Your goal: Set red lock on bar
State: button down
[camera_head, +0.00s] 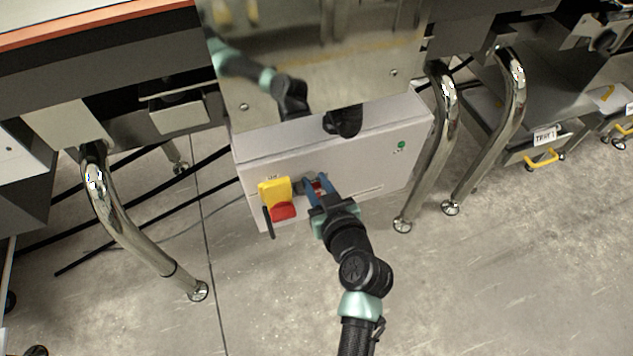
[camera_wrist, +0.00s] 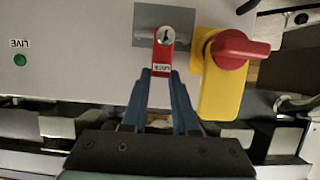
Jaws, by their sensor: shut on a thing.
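A red lock (camera_wrist: 161,62) with a white label is held between the blue fingertips of my gripper (camera_wrist: 162,80). It also shows as a small red patch between the fingers (camera_head: 318,190) in the head view. The lock's silver-and-dark upper end lies over a dark grey patch (camera_wrist: 148,22) on the cabinet face. Beside it is a yellow switch part (camera_wrist: 222,95) with a red knob (camera_wrist: 238,50); in the head view the yellow part (camera_head: 274,189) is just left of my gripper. I cannot make out the bar, or whether the lock touches it.
The pale grey cabinet (camera_head: 350,165) carries a green LIVE light (camera_head: 401,145). A thin black piece (camera_head: 268,222) hangs by the switch. Chrome legs (camera_head: 130,225) stand to the left, and another pair (camera_head: 440,140) to the right. Floor in front is open.

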jog(key=shift+f+b, duration=0.95)
jog(key=shift+f, duration=0.1)
jog(key=c, duration=0.6)
grip_release()
